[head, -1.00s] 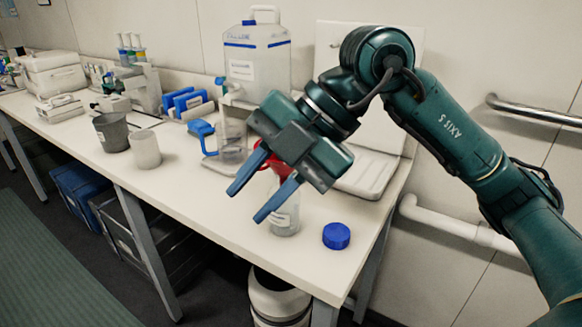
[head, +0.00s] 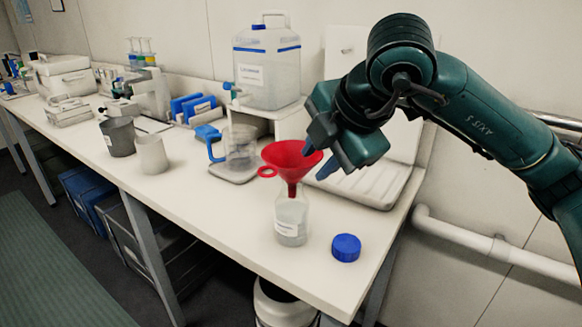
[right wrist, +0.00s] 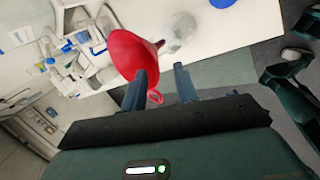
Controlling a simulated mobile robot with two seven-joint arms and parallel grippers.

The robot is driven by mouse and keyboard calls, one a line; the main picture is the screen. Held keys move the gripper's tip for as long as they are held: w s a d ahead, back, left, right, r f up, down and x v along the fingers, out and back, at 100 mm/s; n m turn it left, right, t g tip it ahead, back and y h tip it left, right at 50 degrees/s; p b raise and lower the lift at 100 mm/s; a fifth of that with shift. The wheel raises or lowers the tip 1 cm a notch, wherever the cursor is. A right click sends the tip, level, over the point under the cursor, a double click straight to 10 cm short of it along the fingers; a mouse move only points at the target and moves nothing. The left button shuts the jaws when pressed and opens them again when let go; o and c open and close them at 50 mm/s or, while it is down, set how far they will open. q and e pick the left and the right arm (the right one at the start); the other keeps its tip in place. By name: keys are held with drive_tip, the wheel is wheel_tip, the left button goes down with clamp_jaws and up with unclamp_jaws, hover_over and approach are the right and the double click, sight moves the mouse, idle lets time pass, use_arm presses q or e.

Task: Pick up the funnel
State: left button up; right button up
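A red funnel (head: 297,160) sits upright with its spout in the neck of a clear labelled bottle (head: 291,222) at the near end of the bench. My right gripper (head: 322,152) is open just to the right of and behind the funnel's rim. In the right wrist view the funnel (right wrist: 130,52) lies beyond the fingertips of the right gripper (right wrist: 161,78), overlapping the left finger; its small ring shows between the fingers. I cannot tell whether a finger touches it. The fingers are partly hidden in the head view. My left gripper is not in view.
A blue cap (head: 346,247) lies right of the bottle. A blue-handled jug (head: 240,148) stands behind on the left, with a large carboy (head: 267,65) on a raised stand. Two cups, one grey (head: 118,137), one white (head: 152,155), stand further left. The bench's front left is clear.

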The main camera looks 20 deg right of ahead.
sight(305, 168)
drive_tip(key=x, duration=0.2)
drive_tip(key=p+x, duration=0.1)
drive_tip(key=x, duration=0.2)
drive_tip(key=shift+w+a, duration=0.15)
drive_tip(key=shift+a, duration=0.1)
drive_tip(key=shift+r, duration=0.1)
drive_tip(key=shift+c, duration=0.3)
clamp_jaws()
